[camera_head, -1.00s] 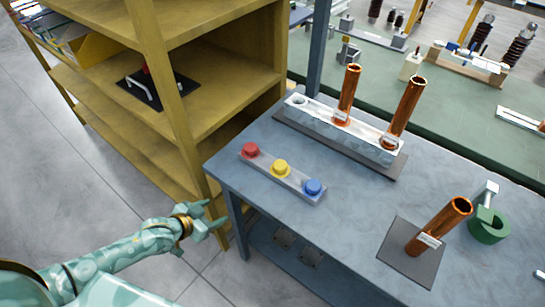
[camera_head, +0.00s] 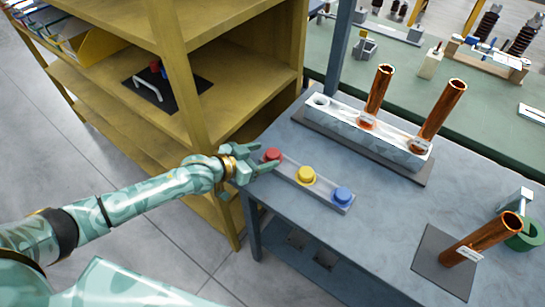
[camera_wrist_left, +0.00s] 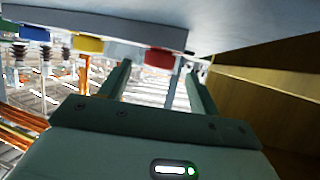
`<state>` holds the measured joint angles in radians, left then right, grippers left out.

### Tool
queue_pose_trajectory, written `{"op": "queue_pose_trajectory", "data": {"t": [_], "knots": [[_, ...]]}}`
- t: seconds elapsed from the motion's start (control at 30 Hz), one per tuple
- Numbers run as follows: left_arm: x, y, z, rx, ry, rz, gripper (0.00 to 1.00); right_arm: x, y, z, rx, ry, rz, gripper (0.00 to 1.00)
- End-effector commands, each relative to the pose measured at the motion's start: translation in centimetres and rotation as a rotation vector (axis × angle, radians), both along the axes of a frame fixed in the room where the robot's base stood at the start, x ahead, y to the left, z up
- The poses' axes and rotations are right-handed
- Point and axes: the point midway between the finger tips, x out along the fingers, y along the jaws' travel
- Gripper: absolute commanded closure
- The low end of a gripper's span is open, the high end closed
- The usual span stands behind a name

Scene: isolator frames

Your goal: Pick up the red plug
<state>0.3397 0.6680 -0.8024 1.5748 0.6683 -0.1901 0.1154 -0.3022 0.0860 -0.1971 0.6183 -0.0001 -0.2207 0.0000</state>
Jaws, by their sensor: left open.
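The red plug (camera_head: 272,155) sits at the left end of a grey strip (camera_head: 322,190) on the blue-grey table, with a yellow plug (camera_head: 306,175) and a blue plug (camera_head: 342,195) beside it. My left gripper (camera_head: 260,163) is open at the table's left edge, its fingers pointing at the red plug and partly overlapping it in the head view. In the left wrist view, which is turned over, the red plug (camera_wrist_left: 160,58) shows between and beyond the two open fingers (camera_wrist_left: 158,76). I cannot tell whether they touch it. My right gripper is not in view.
Two copper tubes (camera_head: 378,92) stand in a pale block (camera_head: 350,122) behind the plugs. A third tube (camera_head: 488,238) leans over a dark mat (camera_head: 430,260) at right, near a green ring (camera_head: 525,236). A yellow wooden shelf (camera_head: 185,125) stands close at the left.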

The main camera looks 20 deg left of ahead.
Motion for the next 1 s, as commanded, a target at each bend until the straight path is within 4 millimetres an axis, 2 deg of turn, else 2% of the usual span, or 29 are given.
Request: {"op": "queue_pose_trajectory", "data": {"t": [0.2, 0.5, 0.53, 0.6, 0.7, 1.0], "knots": [[2.8, -2.0, -1.4, -0.001, 0.0, 0.0, 0.38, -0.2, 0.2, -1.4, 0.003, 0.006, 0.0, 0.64], [3.3, -2.4, -1.4, -0.001, 0.0, 0.0, 0.38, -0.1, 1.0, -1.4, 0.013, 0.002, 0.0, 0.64], [3.3, -2.4, -1.4, -0.001, 0.0, 0.0, 0.43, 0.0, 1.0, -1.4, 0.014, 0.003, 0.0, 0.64], [3.3, -2.4, -1.4, -0.001, 0.0, 0.0, 0.63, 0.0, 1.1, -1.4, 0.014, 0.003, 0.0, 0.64], [3.3, -2.3, -1.4, -0.001, -0.001, 0.0, 0.85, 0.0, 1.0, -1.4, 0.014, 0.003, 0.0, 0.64], [3.3, -2.3, -1.3, -0.001, -0.001, 0.0, 0.85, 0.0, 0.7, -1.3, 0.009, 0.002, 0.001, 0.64]]}}
